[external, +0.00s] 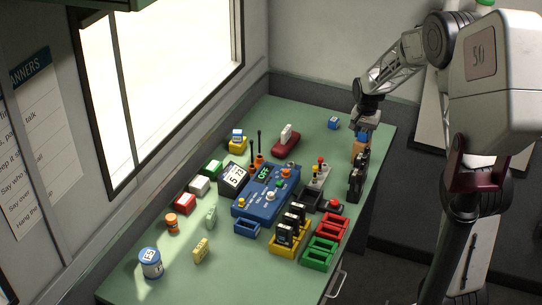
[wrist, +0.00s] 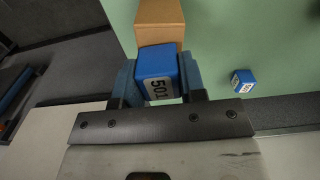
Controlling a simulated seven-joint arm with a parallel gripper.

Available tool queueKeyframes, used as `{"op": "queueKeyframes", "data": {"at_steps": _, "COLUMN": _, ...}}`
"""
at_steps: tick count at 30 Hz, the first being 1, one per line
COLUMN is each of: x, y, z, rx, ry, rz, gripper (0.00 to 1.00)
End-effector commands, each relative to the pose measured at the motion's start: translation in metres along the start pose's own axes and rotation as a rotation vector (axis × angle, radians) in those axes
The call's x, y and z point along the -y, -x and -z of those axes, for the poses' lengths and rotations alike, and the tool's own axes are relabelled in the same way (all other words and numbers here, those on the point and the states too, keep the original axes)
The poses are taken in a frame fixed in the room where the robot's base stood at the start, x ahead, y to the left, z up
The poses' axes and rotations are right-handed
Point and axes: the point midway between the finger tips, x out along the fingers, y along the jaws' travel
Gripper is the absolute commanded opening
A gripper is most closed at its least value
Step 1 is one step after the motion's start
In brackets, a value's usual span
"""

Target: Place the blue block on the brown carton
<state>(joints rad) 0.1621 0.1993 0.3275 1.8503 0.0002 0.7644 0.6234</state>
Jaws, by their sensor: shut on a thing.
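A blue block (wrist: 157,66) with a white label reading 501 is between the fingers of my gripper (wrist: 158,84), which is shut on it. The block also shows in the external view (external: 362,137), just below the gripper (external: 363,132). The brown carton (external: 359,152) stands upright on the green table near its right edge, directly under the block. In the wrist view the carton (wrist: 160,14) extends beyond the block, which hides part of it. I cannot tell whether block and carton touch.
A second blue block (external: 333,123) lies on the table left of the carton, also in the wrist view (wrist: 243,81). Black radio-like items (external: 357,178) stand close in front of the carton. A blue console (external: 267,192) and several coloured trays (external: 319,254) crowd the table's middle and front.

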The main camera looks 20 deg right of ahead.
Motion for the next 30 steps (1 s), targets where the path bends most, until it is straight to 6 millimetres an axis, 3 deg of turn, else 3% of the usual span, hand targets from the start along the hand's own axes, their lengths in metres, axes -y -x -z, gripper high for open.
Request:
{"op": "queueKeyframes", "data": {"at_steps": 4, "x": 0.000, "y": -0.003, "z": 0.000, "rx": 0.000, "ry": 0.000, "rz": 0.000, "gripper": 0.14}}
{"op": "queueKeyframes", "data": {"at_steps": 5, "x": 0.000, "y": -0.003, "z": 0.000, "rx": 0.000, "ry": 0.000, "rz": 0.000, "gripper": 0.39}}
{"op": "queueKeyframes", "data": {"at_steps": 10, "x": 0.000, "y": -0.003, "z": 0.000, "rx": 0.000, "ry": 0.000, "rz": 0.000, "gripper": 0.63}}
{"op": "queueKeyframes", "data": {"at_steps": 22, "x": 0.000, "y": 0.001, "z": 0.000, "rx": 0.000, "ry": 0.000, "rz": 0.000, "gripper": 0.63}}
{"op": "queueKeyframes", "data": {"at_steps": 30, "x": 0.000, "y": 0.024, "z": 0.000, "rx": -0.001, "ry": 0.000, "rz": 0.001, "gripper": 0.63}}
